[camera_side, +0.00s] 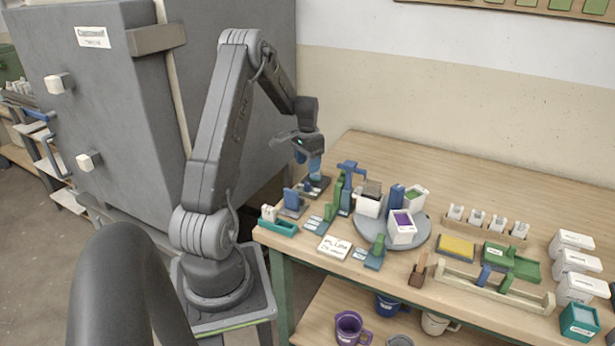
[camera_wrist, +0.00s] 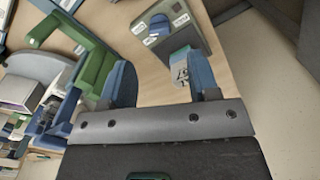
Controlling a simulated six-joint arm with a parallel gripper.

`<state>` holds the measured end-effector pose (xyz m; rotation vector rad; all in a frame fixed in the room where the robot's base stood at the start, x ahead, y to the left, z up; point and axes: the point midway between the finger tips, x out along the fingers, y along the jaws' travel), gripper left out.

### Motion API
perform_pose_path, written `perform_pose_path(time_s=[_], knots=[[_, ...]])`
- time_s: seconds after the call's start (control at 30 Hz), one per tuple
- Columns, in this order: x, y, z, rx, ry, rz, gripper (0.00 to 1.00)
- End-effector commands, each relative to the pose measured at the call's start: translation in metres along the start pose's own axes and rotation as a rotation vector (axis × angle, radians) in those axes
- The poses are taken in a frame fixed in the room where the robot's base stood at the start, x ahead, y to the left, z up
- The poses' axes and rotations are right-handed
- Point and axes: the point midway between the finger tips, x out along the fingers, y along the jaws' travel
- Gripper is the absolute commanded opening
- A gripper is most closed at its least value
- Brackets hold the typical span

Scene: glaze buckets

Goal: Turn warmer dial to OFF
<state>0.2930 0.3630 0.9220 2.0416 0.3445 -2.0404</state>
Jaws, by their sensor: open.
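The warmer seems to be the grey plate (camera_wrist: 207,36) at the top of the wrist view; in the side view it seems to be the dark grey base (camera_side: 322,182) at the table's left end. A rounded dark piece (camera_wrist: 159,22) between small pale labels on the plate may be the dial. Its setting is too small to read. A blue-grey block with a pale marked face (camera_wrist: 183,72) is nearer the fingers. My gripper (camera_wrist: 163,82) has its two blue fingers apart, with bare wood between them. In the side view my gripper (camera_side: 315,170) points down just above the base.
A blue block on a stand (camera_side: 291,199), green and blue uprights (camera_side: 337,193) and a round grey turntable (camera_side: 421,232) with white buckets crowd nearby. A white card (camera_side: 334,247) lies in front. The table's back strip is clear. A large grey kiln (camera_side: 95,130) stands left.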

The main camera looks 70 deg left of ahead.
Motion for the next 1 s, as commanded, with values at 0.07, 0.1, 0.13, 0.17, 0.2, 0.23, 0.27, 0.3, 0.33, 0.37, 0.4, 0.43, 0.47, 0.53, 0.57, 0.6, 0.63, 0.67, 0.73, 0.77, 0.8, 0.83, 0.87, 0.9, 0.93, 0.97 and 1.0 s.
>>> perform_pose_path(time_s=[0.07, 0.1, 0.13, 0.17, 0.2, 0.23, 0.27, 0.3, 0.33, 0.37, 0.4, 0.43, 0.47, 0.53, 0.57, 0.6, 0.63, 0.67, 0.73, 0.77, 0.8, 0.83, 0.87, 0.9, 0.93, 0.97, 1.0], knots=[[-0.020, 0.000, 0.000, 0.000, 0.004, -0.003, 0.55], [-0.028, 0.000, -0.001, 0.000, 0.003, -0.003, 0.55], [-0.033, 0.000, -0.001, 0.000, 0.003, -0.003, 0.55], [-0.038, 0.000, 0.000, 0.000, 0.003, -0.002, 0.55], [-0.045, 0.000, 0.000, 0.000, 0.003, -0.002, 0.55], [-0.049, 0.000, 0.000, 0.001, 0.002, -0.002, 0.55], [-0.053, 0.000, 0.000, 0.001, 0.002, -0.002, 0.55], [-0.057, 0.000, 0.000, 0.001, 0.001, -0.001, 0.55], [-0.059, 0.000, 0.000, 0.001, 0.001, -0.001, 0.55], [-0.062, 0.000, 0.000, 0.001, 0.001, -0.001, 0.55], [-0.064, 0.000, 0.000, 0.001, 0.001, -0.001, 0.55], [-0.066, 0.000, 0.000, 0.001, 0.000, -0.001, 0.55], [-0.067, 0.000, 0.000, 0.001, 0.000, 0.000, 0.55], [-0.068, 0.000, 0.000, 0.001, -0.001, 0.000, 0.55], [-0.068, 0.000, 0.000, 0.001, -0.001, 0.000, 0.55], [-0.068, 0.000, 0.000, 0.001, -0.001, 0.000, 0.55], [-0.068, 0.000, 0.000, 0.001, -0.001, 0.000, 0.55], [-0.068, 0.000, 0.000, 0.001, -0.001, 0.000, 0.55], [-0.068, 0.000, 0.000, 0.001, -0.001, 0.000, 0.55], [-0.068, 0.000, 0.000, 0.001, -0.001, 0.000, 0.55], [-0.068, 0.000, 0.000, 0.001, -0.001, 0.000, 0.55], [-0.068, 0.000, 0.000, 0.001, -0.001, 0.000, 0.55], [-0.067, 0.000, 0.000, 0.001, -0.001, 0.000, 0.55], [-0.067, 0.000, 0.000, 0.001, -0.001, 0.000, 0.55], [-0.068, 0.001, 0.000, 0.001, 0.000, 0.000, 0.55], [-0.069, 0.002, -0.001, 0.003, 0.001, -0.001, 0.55], [-0.072, 0.007, -0.001, 0.006, 0.005, -0.004, 0.55]])
